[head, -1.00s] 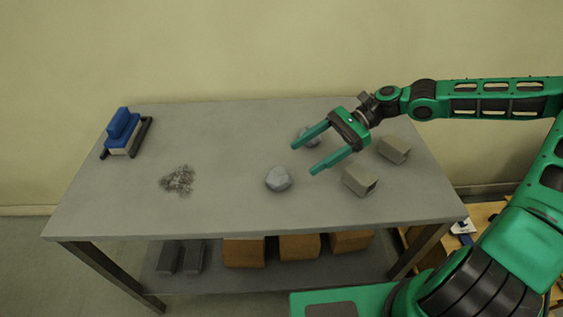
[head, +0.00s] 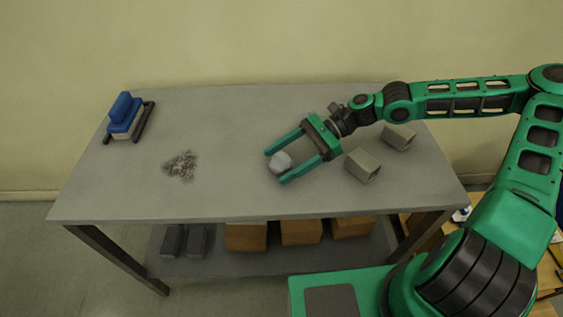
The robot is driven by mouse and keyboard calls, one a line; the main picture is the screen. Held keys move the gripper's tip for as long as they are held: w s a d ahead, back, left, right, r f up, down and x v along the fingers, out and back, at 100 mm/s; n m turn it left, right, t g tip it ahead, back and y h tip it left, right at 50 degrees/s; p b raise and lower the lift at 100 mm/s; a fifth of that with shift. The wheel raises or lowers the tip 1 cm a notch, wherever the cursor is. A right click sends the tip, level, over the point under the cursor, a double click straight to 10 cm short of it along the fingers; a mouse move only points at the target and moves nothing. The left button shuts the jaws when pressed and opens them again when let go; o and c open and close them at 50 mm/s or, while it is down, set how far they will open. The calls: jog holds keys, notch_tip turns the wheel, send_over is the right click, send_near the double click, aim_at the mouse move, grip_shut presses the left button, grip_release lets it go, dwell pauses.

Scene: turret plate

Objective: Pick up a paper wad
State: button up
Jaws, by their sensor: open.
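A pale grey paper wad (head: 281,161) rests on the grey table (head: 225,120), right of the middle. My gripper (head: 274,167) is open, its two green fingers reaching left and down with the wad between their tips. Whether either finger touches the wad I cannot tell. The second paper wad is not visible; my gripper covers the place around it.
Two grey hollow blocks (head: 361,166) and (head: 398,137) stand right of my gripper. A pile of grey shavings (head: 181,166) lies at the left. A blue-topped brush (head: 124,112) sits at the far left corner. Brown boxes (head: 301,231) are on the lower shelf.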

jog(key=shift+a, duration=0.15)
jog(key=c, duration=1)
